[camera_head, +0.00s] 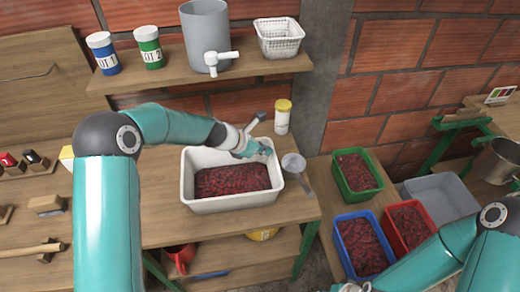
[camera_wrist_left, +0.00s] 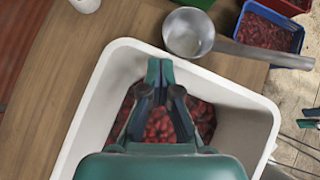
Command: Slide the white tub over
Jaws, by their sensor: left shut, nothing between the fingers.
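The white tub (camera_head: 185,180) stands on the wooden bench in the head view, part filled with dark red cherries (camera_head: 232,181). My left gripper (camera_head: 266,151) is shut and empty at the tub's far right corner. In the left wrist view its fingertips (camera_wrist_left: 160,72) are together by the tub's wall, beside the rim (camera_wrist_left: 215,80). I cannot tell whether they touch it. My right arm comes in at the lower right of the head view, its gripper cut off below. Its two fingertips (camera_wrist_left: 309,118) show apart at the right edge of the wrist view.
A metal scoop (camera_head: 293,163) lies close right of the tub, and a yellow-lidded jar (camera_head: 283,117) stands behind it. Green (camera_head: 376,188), blue (camera_head: 344,259) and red (camera_head: 387,227) crates of cherries stand right of the bench. A shelf (camera_head: 170,69) hangs above.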

